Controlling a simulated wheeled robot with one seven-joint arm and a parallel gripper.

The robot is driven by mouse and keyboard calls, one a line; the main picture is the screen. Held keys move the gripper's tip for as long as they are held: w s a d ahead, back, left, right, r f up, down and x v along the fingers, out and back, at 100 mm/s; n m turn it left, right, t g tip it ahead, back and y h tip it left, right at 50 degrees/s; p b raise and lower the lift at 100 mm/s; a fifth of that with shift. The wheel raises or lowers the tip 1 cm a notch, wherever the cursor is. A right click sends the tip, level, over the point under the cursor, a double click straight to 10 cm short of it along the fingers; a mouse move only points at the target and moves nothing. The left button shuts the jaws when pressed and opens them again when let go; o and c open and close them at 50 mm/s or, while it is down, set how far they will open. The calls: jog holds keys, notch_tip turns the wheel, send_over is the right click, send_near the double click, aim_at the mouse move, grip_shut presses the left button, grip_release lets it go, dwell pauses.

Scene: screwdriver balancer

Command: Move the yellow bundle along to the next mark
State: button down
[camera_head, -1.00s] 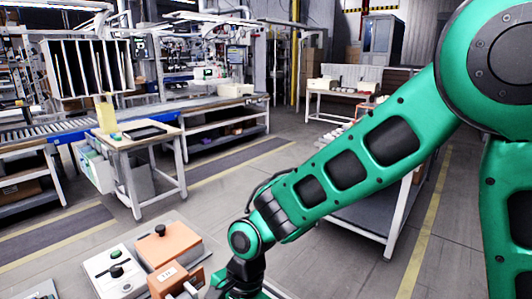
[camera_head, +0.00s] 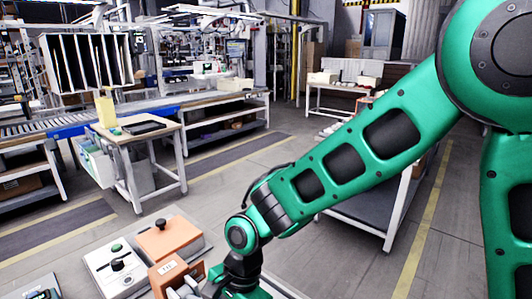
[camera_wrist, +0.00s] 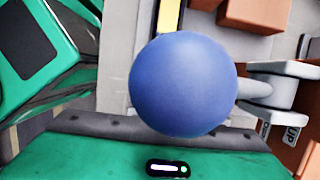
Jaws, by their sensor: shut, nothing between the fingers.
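My gripper shows in part: its green housing (camera_wrist: 90,150) fills the bottom of the wrist view, with a small lit indicator. Its fingertips do not show. A large blue ball (camera_wrist: 183,84) is right in front of the wrist camera and hides what is behind it. I cannot tell whether the gripper touches it. A narrow yellow piece (camera_wrist: 142,16) shows at the top of the wrist view; I cannot tell whether it is the bundle. In the head view, a pale yellow upright object (camera_head: 105,111) stands on a far small table. No marks are clearly visible.
An orange box (camera_head: 170,240) with a dark knob and a white control box (camera_head: 118,268) sit at the lower left. A grey lever (camera_wrist: 283,90) labelled UP is right of the ball. The small table (camera_head: 150,137) stands before a conveyor. Open floor lies between.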

jog(key=shift+w+d, duration=0.25)
jog(key=shift+d, duration=0.05)
notch_tip(320, 180, up, 7)
dwell(0.7)
jog(key=shift+w, duration=0.1)
